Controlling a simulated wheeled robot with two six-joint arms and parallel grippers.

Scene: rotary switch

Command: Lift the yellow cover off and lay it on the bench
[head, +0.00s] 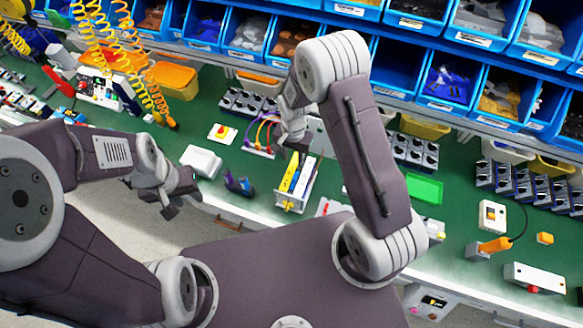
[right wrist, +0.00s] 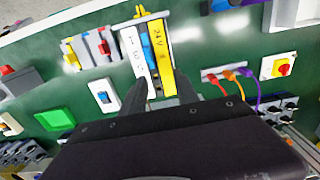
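The yellow cover (head: 289,174), marked 24V, lies beside a white cover (head: 303,182) on a small unit on the green bench (head: 240,187). In the right wrist view the yellow cover (right wrist: 158,50) is right of the white cover (right wrist: 134,58). My right gripper (head: 298,146) is over the far end of the covers in the head view. In the right wrist view its fingers (right wrist: 166,92) are apart, with the yellow cover's near end showing between them; contact cannot be told. My left gripper (head: 176,200) hangs near the bench's front edge, away from the covers; its finger gap is unclear.
A white box (head: 201,161) and dark blue clamps (head: 238,184) stand left of the unit. Plug cables (right wrist: 228,80) and a red-yellow switch (right wrist: 282,67) are beside it. A green block (head: 425,188) lies to the right. Blue bins (head: 452,80) line the back.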

